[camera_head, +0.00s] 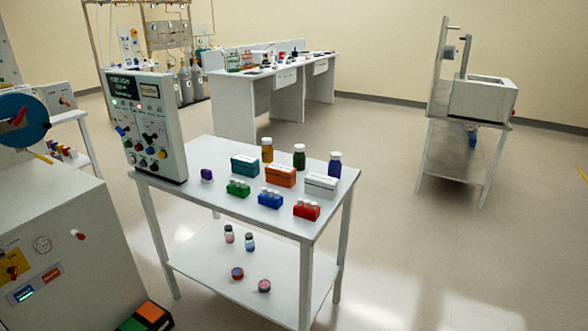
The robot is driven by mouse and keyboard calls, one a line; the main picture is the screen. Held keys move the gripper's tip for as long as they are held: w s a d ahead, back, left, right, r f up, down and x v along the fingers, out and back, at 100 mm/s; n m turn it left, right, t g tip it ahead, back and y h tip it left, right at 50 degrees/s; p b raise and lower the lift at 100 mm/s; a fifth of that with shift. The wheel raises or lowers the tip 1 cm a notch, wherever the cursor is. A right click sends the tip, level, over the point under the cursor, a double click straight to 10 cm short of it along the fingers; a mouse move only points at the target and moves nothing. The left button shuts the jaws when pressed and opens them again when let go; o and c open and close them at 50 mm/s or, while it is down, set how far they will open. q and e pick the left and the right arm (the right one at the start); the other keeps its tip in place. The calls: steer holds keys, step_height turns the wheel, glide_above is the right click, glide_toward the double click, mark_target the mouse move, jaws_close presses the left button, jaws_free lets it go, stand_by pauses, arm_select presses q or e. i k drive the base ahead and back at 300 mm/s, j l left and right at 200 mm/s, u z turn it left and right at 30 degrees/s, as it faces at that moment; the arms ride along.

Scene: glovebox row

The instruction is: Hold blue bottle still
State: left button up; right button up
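A dark blue bottle (335,165) stands upright at the back right of the white two-level table (225,158). It is the rightmost of three bottles in a row, with a green bottle (299,157) and an amber bottle (267,150) to its left. Its lower part is close behind a white-grey box (321,185). On the lower shelf a small clear vial (250,242) has a bluish content. Neither of my grippers shows in the head view, and nothing is seen touching the blue bottle.
Teal (244,166) and orange (281,175) boxes stand before the bottles, with green, blue and red vial racks in front. A control panel (146,125) stands at the table's left end. A grey cabinet (65,255) fills the lower left.

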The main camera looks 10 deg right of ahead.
mark_target(334, 170)
steer(key=i+l+u, duration=0.15)
steer(key=l+u, duration=0.25)
steer(key=i+l+u, duration=0.1)
steer(key=u, duration=0.25)
steer(key=l+u, duration=0.4)
steer(key=i+l, duration=0.05)
steer(key=l, duration=0.05)
